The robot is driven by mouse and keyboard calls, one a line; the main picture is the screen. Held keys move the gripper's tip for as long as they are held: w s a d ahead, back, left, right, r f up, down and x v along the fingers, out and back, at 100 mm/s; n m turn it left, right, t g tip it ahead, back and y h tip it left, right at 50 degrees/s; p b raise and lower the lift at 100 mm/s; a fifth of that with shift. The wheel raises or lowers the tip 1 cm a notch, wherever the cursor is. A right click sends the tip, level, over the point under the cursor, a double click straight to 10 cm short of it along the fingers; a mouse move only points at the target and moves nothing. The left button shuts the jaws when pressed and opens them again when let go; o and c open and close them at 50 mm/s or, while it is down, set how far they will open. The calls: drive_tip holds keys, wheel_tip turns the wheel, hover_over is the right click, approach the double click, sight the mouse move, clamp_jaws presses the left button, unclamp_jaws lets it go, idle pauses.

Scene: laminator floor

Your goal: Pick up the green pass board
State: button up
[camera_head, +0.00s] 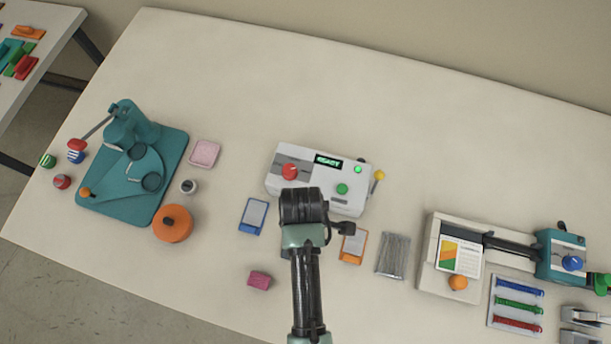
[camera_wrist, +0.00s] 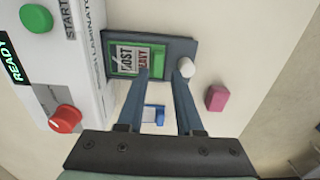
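The green pass board (camera_wrist: 124,62) shows in the wrist view, upper middle, as a green frame around a printed card. It lies on a slate-blue plate (camera_wrist: 176,47) beside the laminator. My gripper (camera_wrist: 163,72) shows there as two separated blue fingers with a gap between them. Its fingertips reach over the board's near right part; I cannot tell if they touch it. In the head view my gripper and arm hide the green board; the arm's dark wrist (camera_head: 303,207) is in front of the laminator.
The white laminator (camera_head: 356,203) stands just behind, with red and green buttons. A blue-framed board (camera_head: 253,216) lies left of my arm, an orange-framed board (camera_head: 353,247) right. A pink block (camera_head: 259,280) is near the front. A teal press (camera_head: 115,200) stands at left.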

drive_tip(key=shift+w+f, duration=0.15)
drive_tip(key=shift+f, duration=1.9)
clamp_jaws()
